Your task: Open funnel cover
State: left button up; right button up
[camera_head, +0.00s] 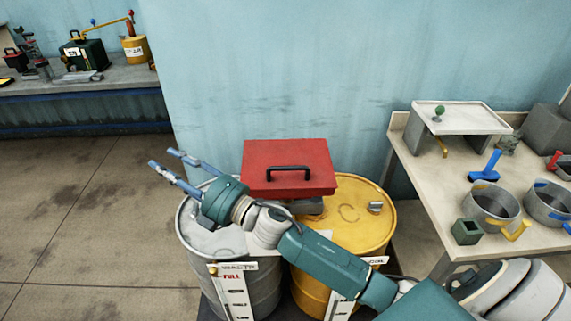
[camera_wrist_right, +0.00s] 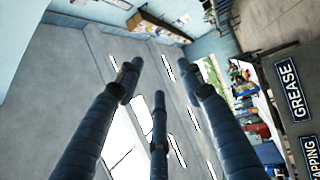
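The red funnel cover (camera_head: 270,156) is a flat square lid with a black handle (camera_head: 288,170) near its front edge. It looks shut, lying over the drums; what is beneath it is mostly hidden. My right gripper (camera_head: 161,158) is left of the cover, above and beyond the grey drum's left side, apart from the handle. Its fingers are spread and empty. In the right wrist view the three fingers (camera_wrist_right: 157,85) have nothing between them, and the cover is not seen there. My left gripper is not in view.
A grey waste drum (camera_head: 265,275) and a yellow drum (camera_head: 375,215) stand under the cover, partly behind my right arm. A workbench (camera_head: 410,155) with metal pots (camera_head: 493,207) and a blue tool (camera_head: 486,166) is at right. Open floor (camera_head: 80,220) lies at left.

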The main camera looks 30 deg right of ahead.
jog(key=s+a+r+n+g+y, duration=0.2)
jog(key=a+r+n+g+y, duration=0.35)
jog(key=n, duration=0.35)
jog(key=n+g+h, duration=1)
jog(key=n+h, duration=0.6)
jog(key=h, duration=0.1)
send_near(287, 168)
jog(key=f+p, duration=0.1)
jog(key=f, duration=0.1)
jog(key=f+p, duration=0.1)
jog(key=f, duration=0.1)
jog(key=w+f+p, duration=0.1)
jog(key=f, duration=0.1)
jog(key=shift+w+d+f, duration=0.1)
jog(key=shift+d+f, duration=0.1)
jog(key=shift+f, duration=0.15)
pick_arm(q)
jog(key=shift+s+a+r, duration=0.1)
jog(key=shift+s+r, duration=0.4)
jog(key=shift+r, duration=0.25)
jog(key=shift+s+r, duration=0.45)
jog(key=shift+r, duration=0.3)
pick_arm(e)
jog(key=shift+w+f, duration=0.15)
jog(key=shift+f, duration=0.45)
